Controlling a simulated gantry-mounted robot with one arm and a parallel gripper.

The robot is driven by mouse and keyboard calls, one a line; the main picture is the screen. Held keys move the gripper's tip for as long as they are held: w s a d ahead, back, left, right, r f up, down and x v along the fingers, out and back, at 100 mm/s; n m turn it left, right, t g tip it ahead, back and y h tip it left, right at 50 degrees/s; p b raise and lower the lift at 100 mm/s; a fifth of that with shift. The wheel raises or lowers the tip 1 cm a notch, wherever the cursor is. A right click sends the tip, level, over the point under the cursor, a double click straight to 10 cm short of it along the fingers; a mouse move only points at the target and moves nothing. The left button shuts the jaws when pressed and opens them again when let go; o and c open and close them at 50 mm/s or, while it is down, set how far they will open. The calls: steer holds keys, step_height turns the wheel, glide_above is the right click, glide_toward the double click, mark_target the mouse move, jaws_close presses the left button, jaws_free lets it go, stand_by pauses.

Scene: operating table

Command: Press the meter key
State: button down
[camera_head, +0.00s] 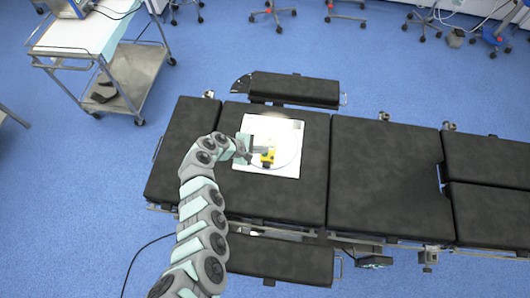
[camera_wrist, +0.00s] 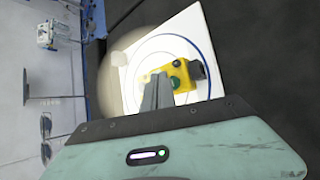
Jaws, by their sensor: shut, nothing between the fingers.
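The meter (camera_head: 267,159) is a small yellow device on a white square board on the operating table. In the wrist view, the meter (camera_wrist: 184,72) shows a dark block at its right end and green round spots on its top, which look like keys. My gripper (camera_head: 264,149) is shut and empty, over the board beside the meter. In the wrist view, the shut fingers (camera_wrist: 159,82) overlap the left part of the meter and hide some of it. I cannot tell whether the fingertips touch it.
The white board (camera_head: 284,128) has circles drawn on it and lies on the black padded table (camera_head: 385,170). The table pads to the right are bare. A white cart (camera_head: 82,35) stands at the upper left, and wheeled stands line the back.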

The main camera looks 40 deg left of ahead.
step_height(320, 180, up, 6)
steer(key=p, duration=0.4)
steer(key=shift+f, duration=0.1)
stand_by(0.4)
